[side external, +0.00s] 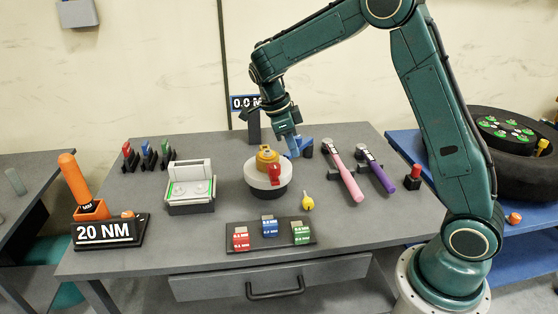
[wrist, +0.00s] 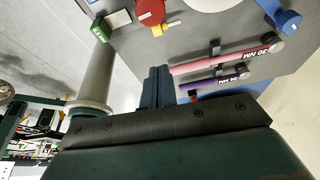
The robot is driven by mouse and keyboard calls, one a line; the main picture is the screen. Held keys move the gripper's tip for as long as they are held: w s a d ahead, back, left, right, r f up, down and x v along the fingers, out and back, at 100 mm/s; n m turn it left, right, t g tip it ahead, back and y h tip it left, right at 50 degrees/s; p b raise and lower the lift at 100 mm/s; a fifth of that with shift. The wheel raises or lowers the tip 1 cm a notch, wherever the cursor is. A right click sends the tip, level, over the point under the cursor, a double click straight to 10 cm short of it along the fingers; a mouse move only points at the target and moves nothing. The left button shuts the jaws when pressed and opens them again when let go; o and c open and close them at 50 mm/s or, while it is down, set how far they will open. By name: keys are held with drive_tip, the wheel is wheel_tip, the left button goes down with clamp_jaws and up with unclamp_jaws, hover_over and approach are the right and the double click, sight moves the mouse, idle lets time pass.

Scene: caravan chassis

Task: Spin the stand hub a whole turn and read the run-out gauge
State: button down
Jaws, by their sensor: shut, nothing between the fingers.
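The stand hub (side external: 268,157) is a gold-orange piece on a round white plate over a dark base, mid-table. A red knob (side external: 275,175) sits at its front right; the plate's edge (wrist: 207,4) shows in the wrist view. The run-out gauge display (side external: 243,102) stands on a dark post behind and reads "0.0 M"; my arm hides the rest. My gripper (side external: 292,152) points down just right of and behind the hub, seemingly apart from it. Its fingers (wrist: 156,86) are together and empty in the wrist view.
A blue device (side external: 304,146) stands close to my gripper. Pink (side external: 345,174) and purple (side external: 375,170) torque wrenches lie to the right.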

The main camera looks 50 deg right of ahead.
drive_tip(key=shift+v, duration=2.8)
drive_tip(key=s+a+r+n+t, duration=0.2)
drive_tip(key=s+r+n+t, duration=0.2)
drive_tip(key=s+r+n, duration=0.7)
drive_tip(key=s+a+f+n+t+y, duration=0.1)
drive_tip(key=s+a+f+n+t, duration=0.1)
drive_tip(key=s+n, duration=0.4)
drive_tip(key=s+a+f+n+t+y, duration=0.1)
drive_tip(key=s+a+f+n+t, duration=0.1)
drive_tip(key=s+n, duration=0.5)
drive_tip(key=shift+s+a+n+t, duration=0.3)
drive_tip(key=shift+a+n, duration=0.45)
drive_tip(key=shift+n, duration=1.25)
drive_tip(key=shift+f, duration=0.1)
